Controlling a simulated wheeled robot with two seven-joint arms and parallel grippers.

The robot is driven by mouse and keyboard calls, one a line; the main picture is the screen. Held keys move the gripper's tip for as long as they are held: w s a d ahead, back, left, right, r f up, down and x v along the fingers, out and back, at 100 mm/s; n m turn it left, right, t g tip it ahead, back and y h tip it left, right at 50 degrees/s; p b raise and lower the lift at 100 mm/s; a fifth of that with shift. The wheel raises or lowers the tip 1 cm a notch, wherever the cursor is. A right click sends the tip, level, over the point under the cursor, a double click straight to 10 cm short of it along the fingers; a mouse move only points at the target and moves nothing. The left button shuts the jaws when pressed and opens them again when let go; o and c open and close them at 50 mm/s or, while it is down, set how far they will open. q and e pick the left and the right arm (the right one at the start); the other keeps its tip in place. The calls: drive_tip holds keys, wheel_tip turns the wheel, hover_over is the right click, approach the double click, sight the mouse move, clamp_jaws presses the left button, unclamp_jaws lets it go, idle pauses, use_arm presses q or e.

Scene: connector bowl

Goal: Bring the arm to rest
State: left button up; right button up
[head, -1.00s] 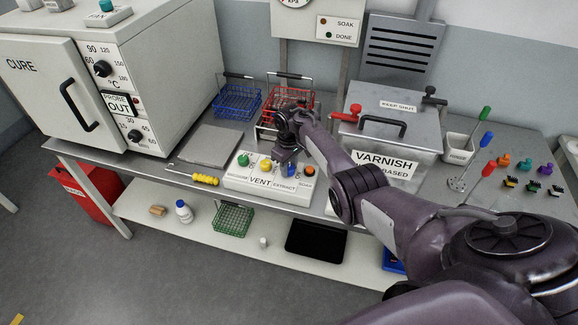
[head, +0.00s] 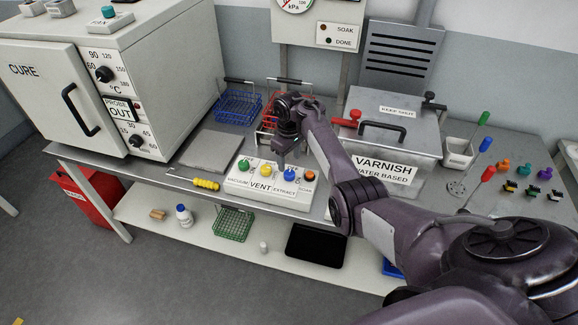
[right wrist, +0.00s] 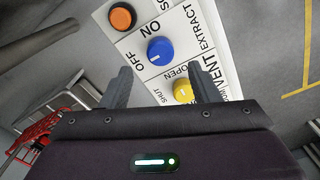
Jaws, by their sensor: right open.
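My right gripper (head: 278,163) is open and empty above the white control panel (head: 236,183), near its back edge, in the head view. In the right wrist view its two fingers (right wrist: 161,82) stand apart with nothing between them. The panel has a green knob (head: 244,165), a yellow knob (head: 265,170), a blue knob (head: 291,173) and an orange button (head: 309,174). The blue knob (right wrist: 160,51) and yellow knob (right wrist: 184,89) show beyond the fingers. My right arm reaches in from the lower right. My left gripper is not in view.
The red basket (head: 268,128) stands behind my gripper, partly hidden, with the blue basket (head: 238,106) at its left. The varnish tank (head: 425,140) stands close to the right of my arm. The white oven (head: 185,70) is at left. A grey plate (head: 209,150) lies between.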

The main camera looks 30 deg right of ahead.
drive_tip(key=shift+r, duration=0.85)
drive_tip(key=shift+f, duration=0.1)
